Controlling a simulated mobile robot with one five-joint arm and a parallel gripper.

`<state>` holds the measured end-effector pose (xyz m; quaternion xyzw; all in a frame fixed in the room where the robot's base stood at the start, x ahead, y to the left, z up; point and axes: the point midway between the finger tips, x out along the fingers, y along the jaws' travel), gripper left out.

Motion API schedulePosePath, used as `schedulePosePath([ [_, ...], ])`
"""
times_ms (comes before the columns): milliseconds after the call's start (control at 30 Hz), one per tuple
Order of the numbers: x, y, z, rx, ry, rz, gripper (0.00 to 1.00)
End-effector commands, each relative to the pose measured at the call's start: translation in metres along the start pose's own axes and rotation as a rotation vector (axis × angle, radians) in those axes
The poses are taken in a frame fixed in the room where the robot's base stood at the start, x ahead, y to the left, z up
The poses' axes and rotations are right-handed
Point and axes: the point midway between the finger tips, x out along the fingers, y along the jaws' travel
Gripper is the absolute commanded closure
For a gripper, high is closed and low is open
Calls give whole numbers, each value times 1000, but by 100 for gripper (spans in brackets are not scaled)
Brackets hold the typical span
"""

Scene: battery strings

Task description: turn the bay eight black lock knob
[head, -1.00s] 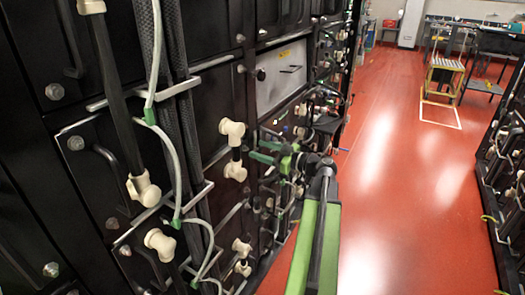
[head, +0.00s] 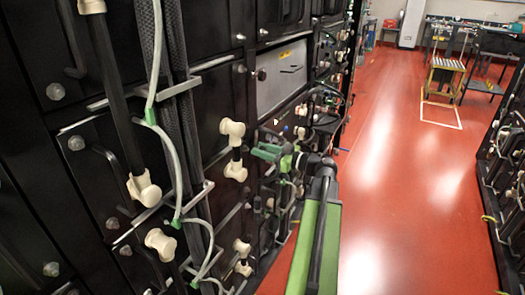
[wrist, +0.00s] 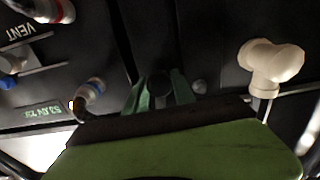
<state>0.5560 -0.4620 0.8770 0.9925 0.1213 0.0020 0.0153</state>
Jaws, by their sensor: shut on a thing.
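My gripper (wrist: 160,93) has its two green fingers on either side of a small round black knob (wrist: 159,83) on a dark front panel. The fingers are shut on the knob. In the head view my gripper (head: 267,153) reaches left to the rack front, and the knob is hidden there. No bay number is readable in these frames.
A cream connector (wrist: 270,65) sticks out right of the knob in the wrist view. A cable plug (wrist: 90,90) and a green readout (wrist: 38,115) are at left. A cream two-ended connector (head: 234,150) is near my gripper in the head view. The red floor (head: 390,180) is open.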

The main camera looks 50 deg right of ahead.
Motion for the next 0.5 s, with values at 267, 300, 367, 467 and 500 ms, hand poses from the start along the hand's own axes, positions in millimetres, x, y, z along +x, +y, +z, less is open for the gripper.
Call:
schedulePosePath([
  [267,0,0,0,249,-1,-1,100],
  [300,-1,0,1,287,-1,0,100],
  [367,-1,1,1,345,-1,0,100],
  [467,-1,1,1,439,-1,0,100],
  [500,-1,1,1,477,-1,0,100],
])
